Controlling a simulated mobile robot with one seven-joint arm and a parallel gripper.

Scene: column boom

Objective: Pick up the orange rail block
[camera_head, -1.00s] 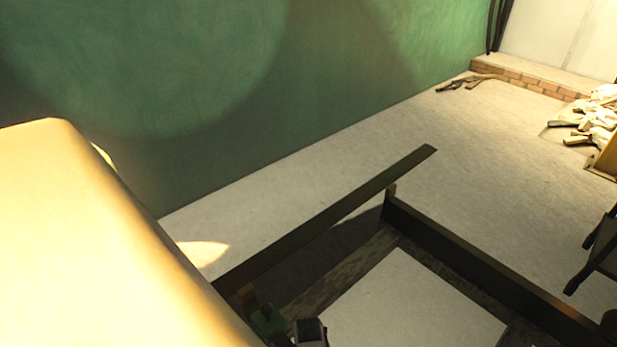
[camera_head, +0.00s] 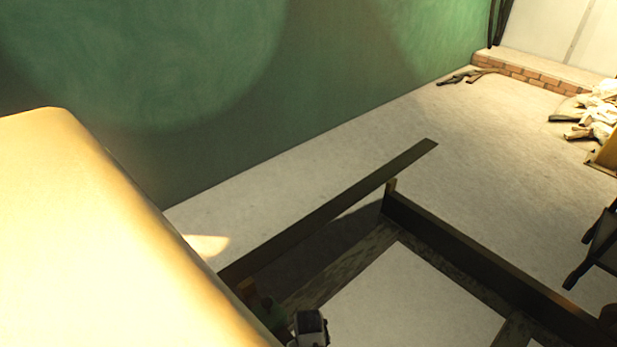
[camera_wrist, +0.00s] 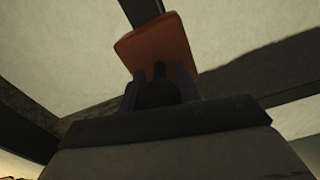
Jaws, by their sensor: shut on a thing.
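The orange rail block (camera_wrist: 155,42) shows in the wrist view as a flat reddish-orange piece, tilted a little, at the top centre. My gripper (camera_wrist: 160,78) is shut on it, with a dark finger on each side of its lower part. The fingers and a dark shape between them hide its lower end. In the head view I cannot make out the block or the fingers. A large pale yellow shape hides the lower left there.
A long dark rail (camera_head: 330,212) runs diagonally beside the green wall (camera_head: 330,90). A dark frame beam (camera_head: 480,262) stands to its right. A littered heap (camera_head: 595,112) lies at the far right, near a dark chair-like object (camera_head: 600,245).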

